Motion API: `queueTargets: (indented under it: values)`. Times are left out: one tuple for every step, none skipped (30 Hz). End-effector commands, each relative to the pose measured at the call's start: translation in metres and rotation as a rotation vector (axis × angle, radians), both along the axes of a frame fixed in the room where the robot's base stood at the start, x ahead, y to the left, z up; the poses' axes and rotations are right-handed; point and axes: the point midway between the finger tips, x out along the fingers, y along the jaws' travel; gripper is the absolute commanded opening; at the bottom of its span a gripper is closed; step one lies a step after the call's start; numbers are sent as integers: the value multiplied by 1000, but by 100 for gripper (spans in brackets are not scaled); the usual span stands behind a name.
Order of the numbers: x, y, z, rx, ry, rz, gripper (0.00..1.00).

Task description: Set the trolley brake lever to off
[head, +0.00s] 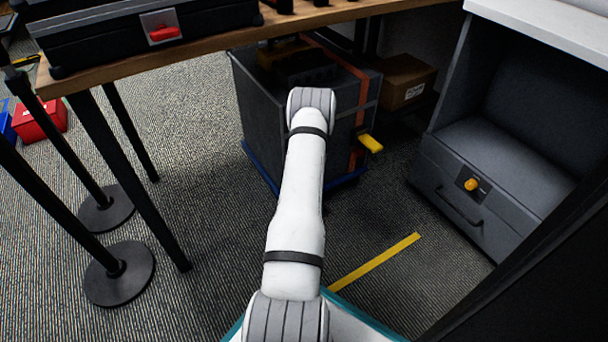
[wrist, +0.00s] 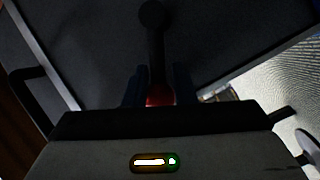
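In the wrist view a black lever (wrist: 155,50) with a round pivot at its top hangs down a dark panel and ends in a red grip (wrist: 160,96). I take it for the brake lever. My gripper (wrist: 159,88) has one dark finger on each side of the red grip. The grip seems to fill the space between them, but contact is too dark to make out. In the head view my arm reaches to a dark grey box-like trolley (head: 252,105) with a blue base under the table, hiding the gripper and lever.
A wooden table (head: 210,47) overhangs the trolley. A yellow handle (head: 370,143) juts from the trolley's right side. A cardboard box (head: 405,82) sits behind, and a grey cabinet (head: 500,165) stands at the right. Black posts (head: 118,272) stand at the left.

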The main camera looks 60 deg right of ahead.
Motion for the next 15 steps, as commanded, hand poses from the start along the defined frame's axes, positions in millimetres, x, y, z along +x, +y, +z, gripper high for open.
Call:
queueTargets:
  values:
    - [1, 1, 0, 0, 0, 5, 25]
    - [0, 1, 0, 1, 1, 3, 27]
    - [0, 0, 0, 2, 0, 1, 30]
    - [-1, 0, 0, 2, 0, 0, 33]
    - [-2, -1, 0, 2, 1, -2, 35]
    - [-2, -1, -1, 2, 1, -3, 36]
    - [-3, -1, -1, 3, 1, -4, 36]
    - [-3, -2, -1, 2, 1, -6, 36]
    - [-4, -2, -1, 3, 1, -7, 36]
    - [-4, -2, -1, 3, 2, -7, 36]
    - [-4, -2, -1, 3, 1, -9, 36]
    - [-5, -2, -1, 3, 1, -9, 36]
    - [-6, -1, -1, 3, 2, -10, 36]
    - [-7, 0, 0, 3, 2, -10, 36]
    - [-9, 3, 0, 4, 3, -10, 36]
